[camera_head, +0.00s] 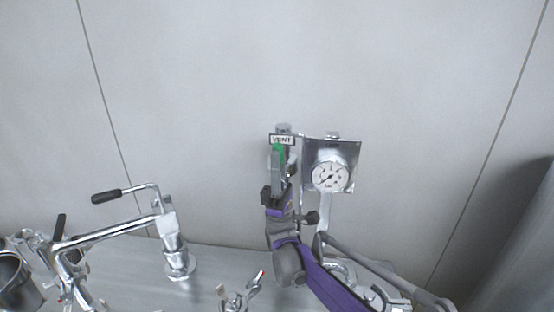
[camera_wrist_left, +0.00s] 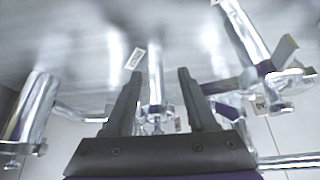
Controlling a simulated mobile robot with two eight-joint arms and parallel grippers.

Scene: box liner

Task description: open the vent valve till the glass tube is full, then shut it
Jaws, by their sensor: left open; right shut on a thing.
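The white VENT sign (camera_head: 282,139) is on the fixture left of the gauge in the head view. Just below it is the green vent valve handle (camera_head: 280,153). My right gripper (camera_head: 277,172) is shut on the vent valve, with its arm reaching up from the lower right and covering much of the fixture. I cannot make out the glass tube or its level. In the left wrist view, my left gripper (camera_wrist_left: 158,75) is open, its two fingers apart with nothing held between them. It is not seen in the head view.
A round pressure gauge (camera_head: 330,176) sits on a metal plate right of the valve. A chrome crank with a black grip (camera_head: 107,197) stands at the left. A small fitting with a red tip (camera_head: 240,297) is at the bottom. Metal pipes (camera_wrist_left: 245,38) crowd the left wrist view.

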